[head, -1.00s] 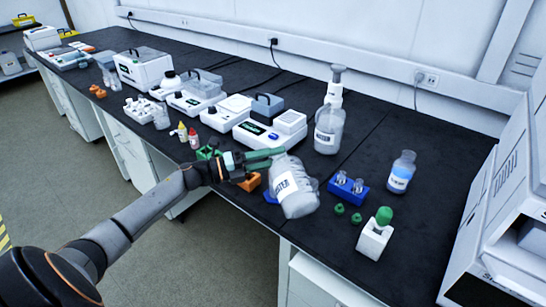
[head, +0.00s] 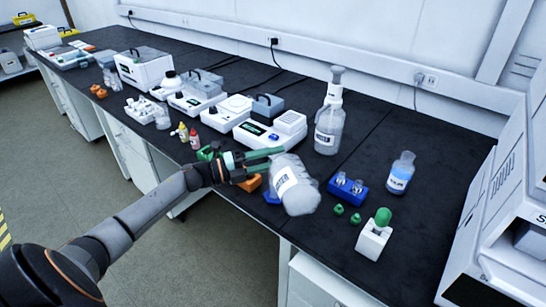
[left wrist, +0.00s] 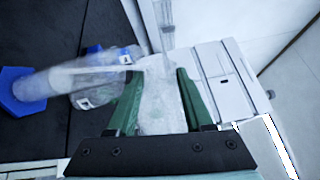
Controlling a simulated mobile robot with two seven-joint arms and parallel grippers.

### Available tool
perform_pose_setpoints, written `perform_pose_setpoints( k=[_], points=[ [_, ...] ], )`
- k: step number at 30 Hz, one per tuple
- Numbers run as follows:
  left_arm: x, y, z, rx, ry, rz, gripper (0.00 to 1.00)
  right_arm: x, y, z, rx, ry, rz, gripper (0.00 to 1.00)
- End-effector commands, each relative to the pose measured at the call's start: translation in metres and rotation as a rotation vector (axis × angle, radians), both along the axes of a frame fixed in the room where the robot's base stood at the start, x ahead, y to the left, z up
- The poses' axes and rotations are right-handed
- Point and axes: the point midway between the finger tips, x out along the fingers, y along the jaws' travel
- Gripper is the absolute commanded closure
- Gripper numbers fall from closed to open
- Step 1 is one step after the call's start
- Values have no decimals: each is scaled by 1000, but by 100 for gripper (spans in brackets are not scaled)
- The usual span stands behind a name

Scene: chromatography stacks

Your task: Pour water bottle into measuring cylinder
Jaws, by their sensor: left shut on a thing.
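The clear water bottle (head: 297,195), with a white label, is held tilted over the front part of the bench. My left gripper (head: 262,160) is shut on it, coming in from its left; the green fingers (left wrist: 160,100) also show in the left wrist view, with clear material between them. The measuring cylinder has a blue foot (head: 271,197), just left of the bottle; its tube is mostly hidden there. In the left wrist view the clear tube and blue foot (left wrist: 18,90) of the cylinder lie across the left. Whether water is flowing, I cannot tell. My right gripper is out of view.
A blue vial rack (head: 347,190), small green caps (head: 339,210) and a white holder with a green top (head: 373,242) stand right of the bottle. A blue-labelled bottle (head: 400,172) and a wash bottle (head: 329,128) stand behind. White instruments (head: 270,133) stand left.

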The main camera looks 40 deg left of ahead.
Motion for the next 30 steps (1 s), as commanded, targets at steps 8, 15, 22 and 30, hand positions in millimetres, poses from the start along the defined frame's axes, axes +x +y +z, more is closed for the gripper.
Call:
perform_pose_setpoints(
  k=[8,15,22,30],
  points=[
    [1,0,4,-6,-4,0,100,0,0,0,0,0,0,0],
    [-1,-2,3,136,-104,0,100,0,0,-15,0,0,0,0],
    [-3,-4,13,305,-222,1,100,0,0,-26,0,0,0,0],
    [-4,-5,24,426,-304,3,100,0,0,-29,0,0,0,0]
  ],
)
